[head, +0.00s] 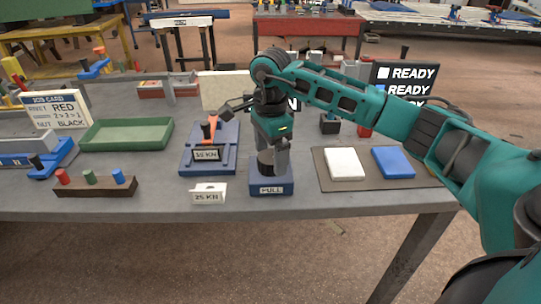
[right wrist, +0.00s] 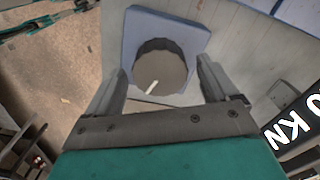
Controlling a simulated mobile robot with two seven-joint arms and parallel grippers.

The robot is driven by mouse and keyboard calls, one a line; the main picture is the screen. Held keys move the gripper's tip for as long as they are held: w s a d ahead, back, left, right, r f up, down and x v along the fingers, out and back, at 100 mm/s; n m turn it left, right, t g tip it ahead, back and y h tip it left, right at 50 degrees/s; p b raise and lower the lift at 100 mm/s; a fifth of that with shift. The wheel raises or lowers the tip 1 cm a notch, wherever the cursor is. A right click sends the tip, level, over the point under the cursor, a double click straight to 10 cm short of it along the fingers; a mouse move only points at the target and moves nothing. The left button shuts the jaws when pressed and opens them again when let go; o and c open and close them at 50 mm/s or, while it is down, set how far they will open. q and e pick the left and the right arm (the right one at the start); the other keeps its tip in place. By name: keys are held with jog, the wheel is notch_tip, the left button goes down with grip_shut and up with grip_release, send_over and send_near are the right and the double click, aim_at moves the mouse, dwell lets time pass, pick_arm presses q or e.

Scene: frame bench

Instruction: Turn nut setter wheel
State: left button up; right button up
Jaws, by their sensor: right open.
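The wheel (head: 265,169) is a dark round knob on a blue block (head: 271,188) labelled PULL, near the front edge of the bench. In the right wrist view the wheel (right wrist: 160,70) shows a grey top face with a white line, on a square blue plate (right wrist: 190,32). My right gripper (head: 272,158) points down over the wheel and partly hides it. In the right wrist view its open fingers (right wrist: 166,85) stand either side of the wheel; I cannot tell whether they touch it. My left gripper is out of view.
A brown mat (head: 378,184) with a white block (head: 344,163) and a blue block (head: 393,162) lies right. A green tray (head: 126,135) and peg rack (head: 95,187) are further left.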

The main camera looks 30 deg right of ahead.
jog(key=shift+f, duration=0.65)
jog(key=c, duration=1)
